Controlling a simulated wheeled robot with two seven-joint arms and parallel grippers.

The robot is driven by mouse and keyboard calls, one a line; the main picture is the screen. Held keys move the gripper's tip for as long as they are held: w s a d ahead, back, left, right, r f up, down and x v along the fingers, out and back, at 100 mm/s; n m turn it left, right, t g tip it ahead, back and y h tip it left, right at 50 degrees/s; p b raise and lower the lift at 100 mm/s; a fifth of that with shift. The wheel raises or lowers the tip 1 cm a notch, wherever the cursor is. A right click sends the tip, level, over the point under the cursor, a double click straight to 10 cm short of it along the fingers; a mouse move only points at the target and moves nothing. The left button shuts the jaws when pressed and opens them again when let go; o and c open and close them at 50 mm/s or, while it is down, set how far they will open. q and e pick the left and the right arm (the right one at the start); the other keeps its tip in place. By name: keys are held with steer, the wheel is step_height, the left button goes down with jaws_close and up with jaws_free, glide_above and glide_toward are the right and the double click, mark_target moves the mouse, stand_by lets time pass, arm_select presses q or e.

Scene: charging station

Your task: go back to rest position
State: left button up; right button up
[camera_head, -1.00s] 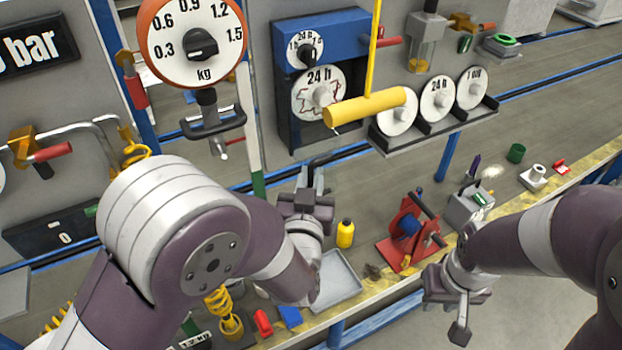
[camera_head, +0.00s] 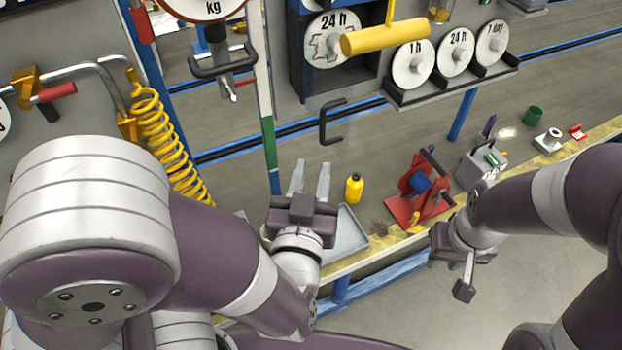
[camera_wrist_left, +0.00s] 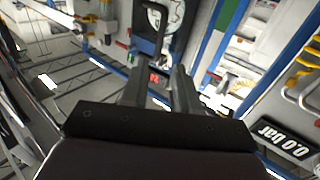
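My left gripper (camera_head: 310,180) is in the middle of the head view, its two grey fingers pointing up and apart with nothing between them. In the left wrist view the fingers (camera_wrist_left: 159,88) also stand apart. A black C-shaped handle (camera_head: 325,122) is above the fingertips, apart from them in the head view. It also shows beyond the fingers in the left wrist view (camera_wrist_left: 149,20). My right gripper (camera_head: 464,275) hangs at the right over the floor in front of the bench. Its fingers are seen edge-on, so their opening is unclear.
A grey tray (camera_head: 350,238) and a yellow bottle (camera_head: 354,189) are just right of my left gripper. A red stand with a blue spool (camera_head: 414,200) is near my right gripper. A yellow coiled hose (camera_head: 166,145) hangs at left. Floor at lower right is clear.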

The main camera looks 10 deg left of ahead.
arm_select(q)
steer(key=shift+s, duration=0.25)
stand_by(0.3)
steer(key=s+d+f+m+g+h, duration=0.2)
steer(key=s+d+f+g, duration=0.1)
steer(key=f+g, duration=0.35)
steer(key=s+d+f+m+g+h, duration=0.2)
steer(key=s+d+f+m+g, duration=0.15)
steer(key=f+g, duration=0.3)
steer(key=w+a+n+g+y, duration=0.3)
steer(key=a+n+y, duration=0.1)
steer(key=a, duration=1.4)
steer(key=shift+a+n+g, duration=0.3)
steer(key=shift+a+n, duration=0.05)
steer(key=shift+n, duration=0.3)
